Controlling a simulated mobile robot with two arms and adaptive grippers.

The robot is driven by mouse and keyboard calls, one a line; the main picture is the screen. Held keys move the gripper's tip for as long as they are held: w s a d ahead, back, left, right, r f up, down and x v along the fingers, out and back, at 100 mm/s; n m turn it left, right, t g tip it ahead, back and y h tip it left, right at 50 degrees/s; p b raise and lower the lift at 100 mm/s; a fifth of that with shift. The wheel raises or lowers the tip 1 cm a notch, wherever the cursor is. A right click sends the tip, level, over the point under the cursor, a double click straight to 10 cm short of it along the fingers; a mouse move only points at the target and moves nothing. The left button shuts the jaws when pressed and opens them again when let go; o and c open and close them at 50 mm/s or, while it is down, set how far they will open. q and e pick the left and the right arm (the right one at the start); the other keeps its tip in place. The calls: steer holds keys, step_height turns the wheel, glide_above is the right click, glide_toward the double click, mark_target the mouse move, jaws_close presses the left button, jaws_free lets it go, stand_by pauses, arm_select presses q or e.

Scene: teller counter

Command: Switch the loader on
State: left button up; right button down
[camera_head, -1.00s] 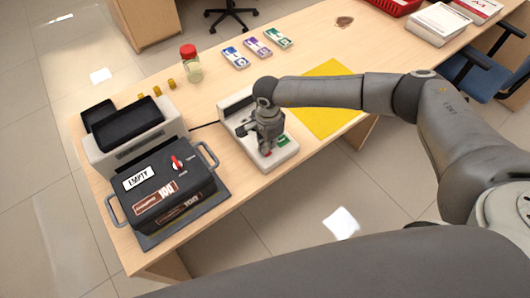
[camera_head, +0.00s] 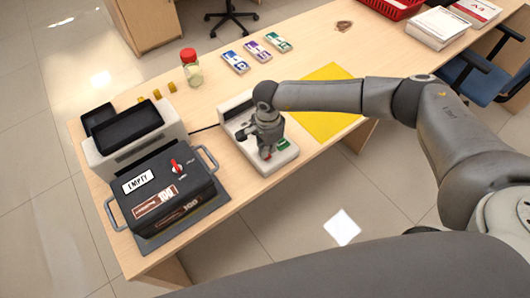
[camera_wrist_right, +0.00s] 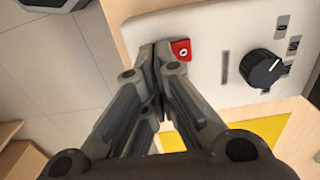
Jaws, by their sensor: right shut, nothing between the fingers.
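A white control box (camera_head: 240,113) sits on the desk, with a dark cable running left toward a grey machine (camera_head: 100,160). In the right wrist view its panel (camera_wrist_right: 213,75) carries a red switch (camera_wrist_right: 181,50) marked with a white O and a black knob (camera_wrist_right: 260,72) beside small labels. My right gripper (camera_head: 265,152) is shut and empty, low over the box's near end. In the wrist view its fingertips (camera_wrist_right: 158,46) are just left of the red switch; I cannot tell whether they touch it. The gripper partly hides the box in the head view. My left gripper is not in view.
A black cassette (camera_head: 150,192) with an EMPTY label and red knob stands in front of the grey machine. A yellow sheet (camera_head: 325,120), a red-capped jar (camera_head: 191,70) and banded note bundles (camera_head: 257,50) lie beyond. The desk's front edge is close to the box.

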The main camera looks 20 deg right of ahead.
steer(key=shift+f+b, duration=1.1)
stand_by(0.9)
steer(key=shift+r+p, duration=2)
steer(key=shift+r, duration=1.55)
